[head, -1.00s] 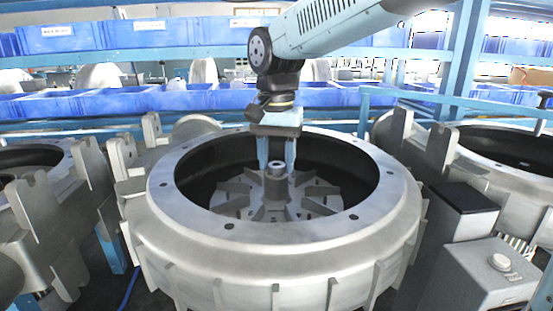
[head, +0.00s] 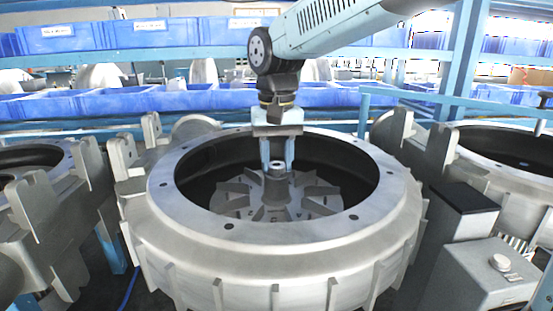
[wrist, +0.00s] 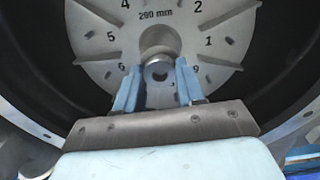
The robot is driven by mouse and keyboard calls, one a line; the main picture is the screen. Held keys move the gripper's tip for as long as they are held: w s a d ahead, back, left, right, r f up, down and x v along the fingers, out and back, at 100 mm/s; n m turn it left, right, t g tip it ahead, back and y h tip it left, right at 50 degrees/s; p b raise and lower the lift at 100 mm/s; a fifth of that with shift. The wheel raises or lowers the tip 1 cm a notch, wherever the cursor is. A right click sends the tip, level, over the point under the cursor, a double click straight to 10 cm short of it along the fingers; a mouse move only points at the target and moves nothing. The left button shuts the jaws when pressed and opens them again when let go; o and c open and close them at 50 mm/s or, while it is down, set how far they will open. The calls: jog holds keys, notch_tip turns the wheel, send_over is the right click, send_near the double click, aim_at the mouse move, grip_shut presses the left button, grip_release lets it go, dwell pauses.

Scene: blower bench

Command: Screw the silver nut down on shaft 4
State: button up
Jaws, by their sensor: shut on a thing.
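The shaft below the nut is mostly hidden, so I cannot tell how far down the nut sits. The wheel face shows printed numbers and "290 mm".
Similar housings stand at left (head: 35,160) and right (head: 505,165). A grey box with a button (head: 500,262) stands at front right. Blue bins (head: 150,103) line shelves behind.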

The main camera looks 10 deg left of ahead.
jog(key=shift+c, duration=1.3)
jog(key=m, duration=1.8)
jog(key=shift+m, duration=0.3)
jog(key=m, duration=0.6)
jog(key=shift+m, duration=0.3)
jog(key=o, duration=0.8)
